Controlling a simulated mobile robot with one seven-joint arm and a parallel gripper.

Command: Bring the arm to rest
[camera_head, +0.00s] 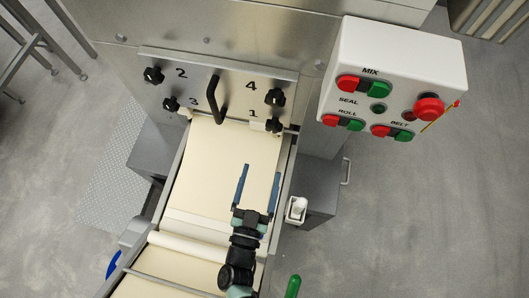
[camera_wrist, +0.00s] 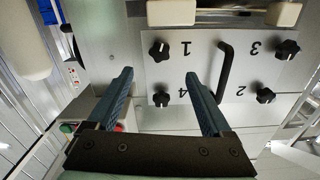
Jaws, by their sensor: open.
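My gripper (camera_head: 258,188) is in the middle of the head view, over the cream belt (camera_head: 215,165) of the machine. Its two blue fingers are apart with nothing between them. In the wrist view my gripper (camera_wrist: 160,88) also shows open, with its fingers pointing toward the machine's front plate (camera_wrist: 205,70). That plate appears upside down there, with its black knobs and a black handle (camera_wrist: 225,72). In the head view the fingertips stay short of the plate (camera_head: 225,85), and I see no contact with the machine.
A white control box (camera_head: 390,75) with red and green buttons stands at the upper right. A white roller (camera_head: 190,248) crosses the belt lower down. A small white container (camera_head: 296,209) sits right of the belt, and a green handle (camera_head: 293,286) shows at the bottom. Open floor lies to the right.

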